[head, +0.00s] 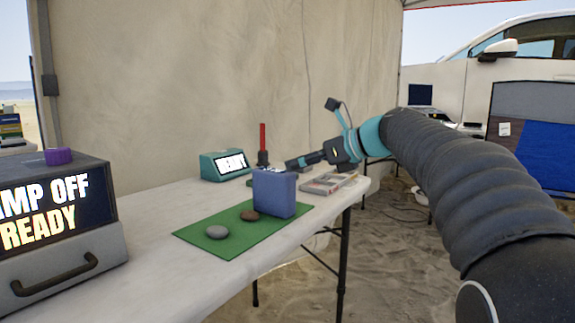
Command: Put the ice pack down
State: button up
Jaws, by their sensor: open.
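The ice pack looks to be the blue block (275,196). It stands upright at the right end of a green mat (206,247) on the white table. My gripper (292,164) is open, just above and behind the top right of the block in this view. It points left, away from my arm. I cannot tell whether the fingertips touch the block. The block hides part of the mat and of the table behind it.
A grey stone (217,232) and a brown stone (250,215) lie on the mat. A teal display (224,165) reads READY behind, beside a red upright rod (263,138). A flat tray (328,183) lies right. A large lamp box (55,220) fills the table's left front.

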jog(key=v, duration=0.5)
jog(key=shift+s+d, duration=0.1)
jog(key=shift+s, duration=0.05)
